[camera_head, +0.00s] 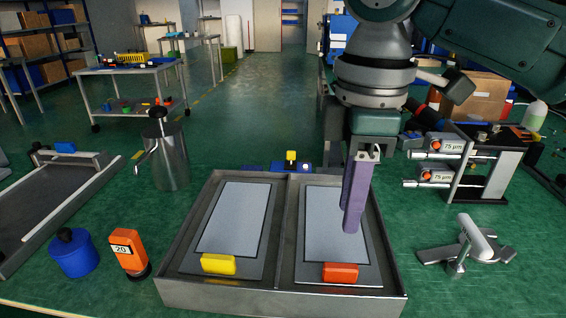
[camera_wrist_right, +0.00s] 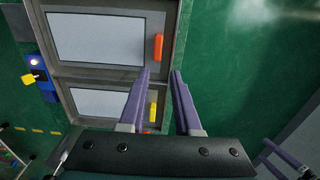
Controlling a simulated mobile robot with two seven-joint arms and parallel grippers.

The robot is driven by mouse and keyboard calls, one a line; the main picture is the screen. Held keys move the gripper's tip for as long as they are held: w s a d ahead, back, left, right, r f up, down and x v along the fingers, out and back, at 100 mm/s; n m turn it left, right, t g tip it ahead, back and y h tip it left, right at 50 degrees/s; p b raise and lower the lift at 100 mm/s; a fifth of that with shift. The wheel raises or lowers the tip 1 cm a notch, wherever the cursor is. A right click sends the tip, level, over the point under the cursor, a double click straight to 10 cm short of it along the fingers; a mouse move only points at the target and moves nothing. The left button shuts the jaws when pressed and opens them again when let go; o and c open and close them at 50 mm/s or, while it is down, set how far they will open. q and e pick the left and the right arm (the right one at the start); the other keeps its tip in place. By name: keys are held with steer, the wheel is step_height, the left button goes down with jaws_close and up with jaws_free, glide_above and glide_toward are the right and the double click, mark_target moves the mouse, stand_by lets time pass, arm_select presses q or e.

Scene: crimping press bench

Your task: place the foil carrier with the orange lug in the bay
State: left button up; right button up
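The foil carrier with the orange lug (camera_head: 323,222) lies flat in the right compartment of a two-part metal tray (camera_head: 285,296). Its lug (camera_head: 341,272) is at the near end. It also shows in the right wrist view (camera_wrist_right: 95,38), with the lug on its right. My right gripper (camera_head: 352,228) hangs above this carrier, fingers pointing down, apart from the lug. In the wrist view its fingers (camera_wrist_right: 161,74) are spread with nothing between them. My left gripper (camera_wrist_right: 262,150) shows only at the lower right there, its fingers apart. I cannot tell which place is the bay.
A carrier with a yellow lug (camera_head: 236,220) fills the left compartment. A steel canister (camera_head: 168,155), blue pot (camera_head: 74,254) and orange block (camera_head: 129,251) stand left. A railed bed (camera_head: 60,200) is farther left. A rack (camera_head: 490,165) and a metal tool (camera_head: 470,240) are right.

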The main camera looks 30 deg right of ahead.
steer(key=s+a+f+m+t+y, duration=0.2)
steer(key=s+a+f+m, duration=0.1)
steer(key=s+a+f, duration=0.5)
steer(key=s+d+r+m+t+h, duration=0.1)
steer(key=s+d+m, duration=0.3)
steer(key=s, duration=0.5)
steer(key=m, duration=0.2)
steer(key=shift+d+r+m+h, duration=0.2)
steer(key=shift+d+m+h, duration=0.1)
steer(key=shift+d+h, duration=0.1)
step_height(320, 180, up, 50)
steer(key=p, duration=5)
